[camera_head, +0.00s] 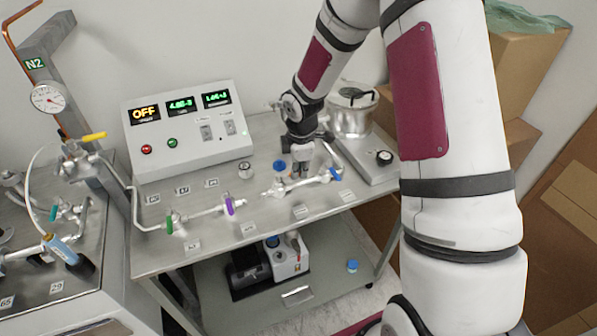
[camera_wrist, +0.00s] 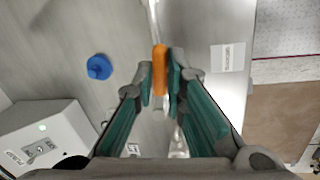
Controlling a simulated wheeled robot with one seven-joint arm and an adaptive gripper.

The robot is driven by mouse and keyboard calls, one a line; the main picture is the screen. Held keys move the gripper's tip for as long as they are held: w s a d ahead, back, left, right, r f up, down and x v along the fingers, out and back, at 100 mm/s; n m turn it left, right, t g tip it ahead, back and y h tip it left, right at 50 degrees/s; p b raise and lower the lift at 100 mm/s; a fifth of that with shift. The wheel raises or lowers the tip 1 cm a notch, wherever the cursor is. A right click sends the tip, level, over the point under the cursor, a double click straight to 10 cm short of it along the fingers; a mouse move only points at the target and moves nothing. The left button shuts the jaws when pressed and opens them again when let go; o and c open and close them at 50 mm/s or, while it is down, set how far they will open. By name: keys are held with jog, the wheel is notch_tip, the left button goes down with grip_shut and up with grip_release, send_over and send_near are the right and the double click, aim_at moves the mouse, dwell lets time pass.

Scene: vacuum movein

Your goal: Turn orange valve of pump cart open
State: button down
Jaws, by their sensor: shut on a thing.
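The orange valve handle (camera_wrist: 159,58) shows in the wrist view as a narrow upright bar between my fingertips. My gripper (camera_wrist: 160,82) is shut on it, with one teal-padded finger on each side. The handle appears roughly in line with the metal pipe (camera_wrist: 153,14) passing under it. In the head view my gripper (camera_head: 303,168) points down at the pipework on the right part of the pump cart's top (camera_head: 262,205). The orange handle is hidden there behind the gripper.
A blue knob (camera_wrist: 98,67) stands left of my fingers, and a blue handle (camera_head: 335,174) is on the pipe to the right. Purple (camera_head: 229,206) and green (camera_head: 169,224) valve handles sit further left. The control box (camera_head: 188,130) and a metal pot (camera_head: 352,112) stand behind.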

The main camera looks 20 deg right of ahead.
jog(key=shift+w+d+n, duration=0.1)
jog(key=shift+w+n, duration=0.5)
jog(key=shift+n, duration=0.6)
jog(key=c, duration=1.6)
grip_release()
jog(key=shift+c, duration=0.2)
jog(key=shift+r, duration=0.15)
notch_tip(320, 180, up, 12)
jog(key=s, duration=0.2)
jog(key=shift+s+f, duration=0.15)
jog(key=shift+f, duration=0.05)
